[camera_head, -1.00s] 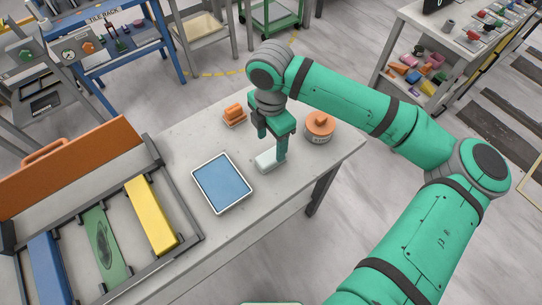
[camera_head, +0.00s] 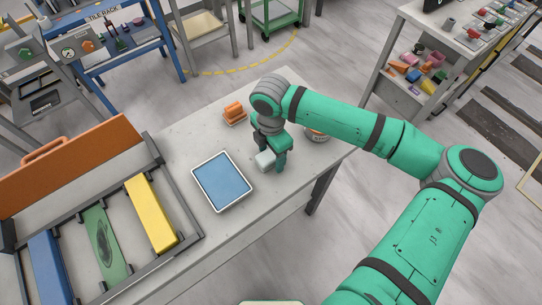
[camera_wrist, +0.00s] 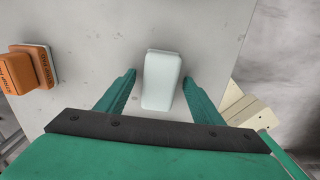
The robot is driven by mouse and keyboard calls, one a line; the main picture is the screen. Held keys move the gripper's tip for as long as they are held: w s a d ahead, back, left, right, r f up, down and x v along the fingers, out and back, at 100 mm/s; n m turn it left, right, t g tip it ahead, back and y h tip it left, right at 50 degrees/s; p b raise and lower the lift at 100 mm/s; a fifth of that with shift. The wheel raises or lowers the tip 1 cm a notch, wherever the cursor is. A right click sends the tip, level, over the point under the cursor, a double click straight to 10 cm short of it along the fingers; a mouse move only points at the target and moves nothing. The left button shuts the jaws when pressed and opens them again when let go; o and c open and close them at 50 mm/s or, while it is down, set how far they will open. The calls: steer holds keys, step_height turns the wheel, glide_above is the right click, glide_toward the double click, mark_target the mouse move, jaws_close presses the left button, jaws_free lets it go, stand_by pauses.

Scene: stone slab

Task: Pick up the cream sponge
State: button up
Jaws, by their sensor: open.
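The cream sponge is a pale, near-white block (camera_head: 265,161) lying on the grey stone slab (camera_head: 205,135), right of the blue tray. In the wrist view the sponge (camera_wrist: 162,80) lies between my gripper's two green fingers (camera_wrist: 159,78), with a narrow gap showing on either side. My gripper (camera_head: 271,159) is open and low over the sponge, with a finger seen at its right side in the head view. The far finger is mostly hidden there. How far the fingertips are above the slab is hard to tell.
A white-rimmed tray with a blue surface (camera_head: 222,182) lies close left of the sponge. An orange block on a base (camera_head: 235,113) stands behind. A rack with coloured bars (camera_head: 150,215) fills the left.

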mark_target(271, 157)
steer(key=c, duration=1.2)
steer(key=shift+r, duration=0.15)
steer(key=shift+r, duration=0.15)
steer(key=r, duration=0.3)
steer(key=shift+s+r, duration=0.3)
steer(key=shift+s, duration=0.1)
steer(key=s+d+r, duration=0.1)
steer(key=s+r, duration=0.8)
steer(key=s, duration=0.4)
steer(key=shift+d, duration=0.2)
steer(key=shift+s, duration=0.1)
